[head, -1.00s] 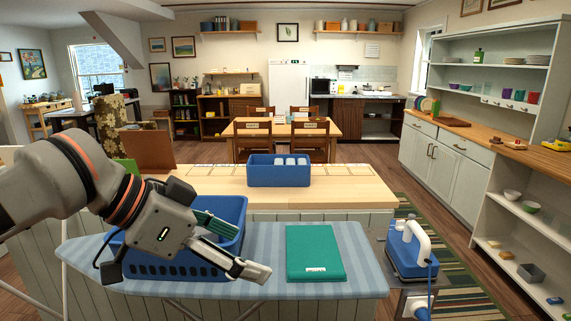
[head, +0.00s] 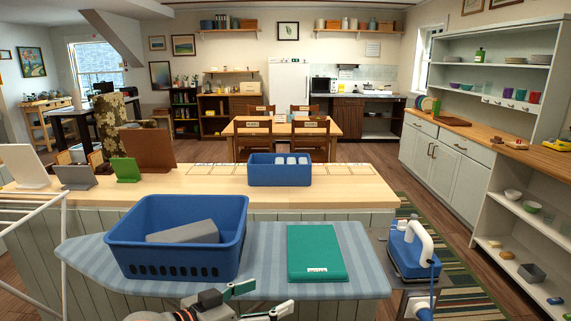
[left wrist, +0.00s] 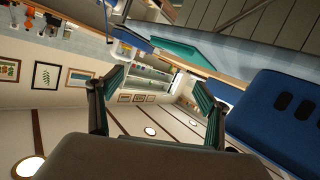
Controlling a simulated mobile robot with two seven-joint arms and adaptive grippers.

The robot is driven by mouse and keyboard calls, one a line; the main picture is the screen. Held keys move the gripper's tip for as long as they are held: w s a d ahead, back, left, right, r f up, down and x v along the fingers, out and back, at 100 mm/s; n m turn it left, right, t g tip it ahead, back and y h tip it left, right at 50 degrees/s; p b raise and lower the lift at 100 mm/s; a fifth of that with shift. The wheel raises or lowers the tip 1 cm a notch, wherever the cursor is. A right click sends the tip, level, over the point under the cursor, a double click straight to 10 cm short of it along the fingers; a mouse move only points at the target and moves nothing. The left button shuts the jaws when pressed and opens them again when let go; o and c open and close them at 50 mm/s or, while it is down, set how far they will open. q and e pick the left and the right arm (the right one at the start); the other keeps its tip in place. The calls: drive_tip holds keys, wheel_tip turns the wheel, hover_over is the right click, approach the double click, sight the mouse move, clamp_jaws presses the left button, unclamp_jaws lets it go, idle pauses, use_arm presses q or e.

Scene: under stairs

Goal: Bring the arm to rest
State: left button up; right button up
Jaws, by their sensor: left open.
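My left gripper (head: 262,300) is low at the bottom edge of the head view, in front of the ironing board (head: 268,262). Its fingers are spread and nothing is between them. In the left wrist view the two fingers (left wrist: 160,100) stand apart with the room behind them. The rest of the left arm is mostly cut off by the lower edge. My right gripper is not in view.
On the striped board stand a blue basket (head: 128,238) with a grey item (head: 190,233) inside and a folded green cloth (head: 316,252). A blue iron (head: 410,252) stands to the right. Behind is a wooden counter (head: 222,190) with a blue bin (head: 262,175).

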use_arm(q)
drive_tip(key=s+a+f+n+t+y, duration=0.1)
drive_tip(key=s+a+f+y, duration=0.2)
drive_tip(key=f, duration=0.6)
drive_tip(key=s+a+f+n+t+y, duration=0.15)
drive_tip(key=s+a+f, duration=0.3)
drive_tip(key=f, duration=0.55)
drive_tip(key=s+a+f+g+y, duration=0.1)
drive_tip(key=s+a+f, duration=0.3)
drive_tip(key=s+f, duration=0.2)
drive_tip(key=s+a+f+y, duration=0.2)
drive_tip(key=s+a+f, duration=0.2)
drive_tip(key=s+f, duration=0.2)
drive_tip(key=shift+s+g, duration=0.35)
drive_tip(key=shift+s, duration=0.05)
drive_tip(key=shift+a+y, duration=0.1)
drive_tip(key=shift+y, duration=0.15)
drive_tip(key=shift+c, duration=0.3)
